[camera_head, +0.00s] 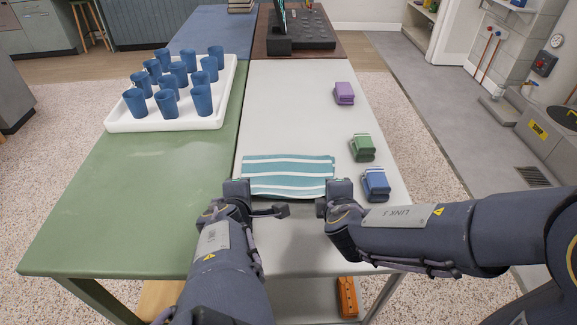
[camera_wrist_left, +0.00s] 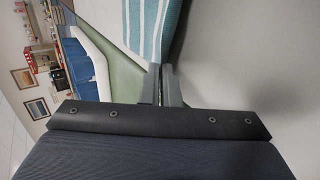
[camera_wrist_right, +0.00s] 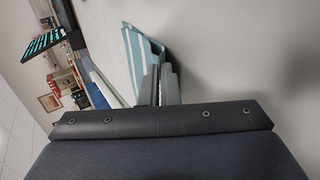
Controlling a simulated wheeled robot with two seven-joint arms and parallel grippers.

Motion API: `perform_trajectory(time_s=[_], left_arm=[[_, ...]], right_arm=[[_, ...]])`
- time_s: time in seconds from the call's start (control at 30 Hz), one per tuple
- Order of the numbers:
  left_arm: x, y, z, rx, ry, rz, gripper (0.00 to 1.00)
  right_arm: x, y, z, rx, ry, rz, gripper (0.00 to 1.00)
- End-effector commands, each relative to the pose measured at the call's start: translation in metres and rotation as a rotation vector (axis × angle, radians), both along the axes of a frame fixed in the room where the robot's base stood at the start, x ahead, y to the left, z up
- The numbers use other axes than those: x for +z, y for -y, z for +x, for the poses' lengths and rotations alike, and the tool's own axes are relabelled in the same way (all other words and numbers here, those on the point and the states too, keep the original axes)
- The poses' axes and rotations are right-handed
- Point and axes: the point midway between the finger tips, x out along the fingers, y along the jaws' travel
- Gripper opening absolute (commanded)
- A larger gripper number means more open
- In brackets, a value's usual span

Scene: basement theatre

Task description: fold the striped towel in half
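The striped towel (camera_head: 288,172), teal and white, lies spread on the light grey table top, its near edge slightly wavy. My left gripper (camera_head: 238,182) is at the towel's near left corner. In the left wrist view its fingers (camera_wrist_left: 160,72) are close together, with the towel (camera_wrist_left: 153,25) running to their tips. My right gripper (camera_head: 338,182) is at the near right corner. In the right wrist view its fingers (camera_wrist_right: 160,72) are also close together at the towel's edge (camera_wrist_right: 140,48). Both look shut on the cloth; the exact pinch points are hidden.
Folded blue (camera_head: 375,183), green (camera_head: 362,147) and purple (camera_head: 344,93) cloth-like bundles stand along the table's right side. A white tray (camera_head: 150,124) with several blue cups sits on the green table (camera_head: 130,200) at left. The grey table (camera_head: 285,100) is clear beyond the towel.

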Motion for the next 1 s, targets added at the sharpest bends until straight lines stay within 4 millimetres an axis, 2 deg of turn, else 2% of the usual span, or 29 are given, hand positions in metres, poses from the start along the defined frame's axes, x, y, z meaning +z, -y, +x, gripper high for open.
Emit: perform_trajectory(time_s=[0.07, 0.1, 0.37, 0.63, 0.83, 1.0], left_arm=[[0.000, 0.000, 0.000, 0.000, 0.000, 0.000, 0.00], [0.000, 0.000, 0.000, 0.000, -0.001, 0.000, 0.07], [0.000, 0.000, 0.000, 0.000, -0.001, 0.000, 0.40], [0.005, 0.001, -0.001, -0.001, 0.001, -0.005, 0.40], [0.032, 0.004, -0.013, -0.009, 0.001, -0.011, 0.40], [0.052, 0.003, -0.030, -0.010, -0.001, -0.007, 0.40]], right_arm=[[0.000, 0.000, 0.000, 0.000, 0.000, 0.000, 0.00], [0.000, 0.000, 0.000, 0.000, 0.000, 0.000, 0.08], [0.000, 0.000, 0.000, -0.001, 0.000, -0.001, 0.40], [0.005, 0.000, -0.001, 0.000, 0.003, 0.002, 0.40], [0.033, 0.000, -0.012, -0.001, 0.004, 0.009, 0.40], [0.053, 0.000, -0.030, 0.000, 0.002, 0.006, 0.40]])
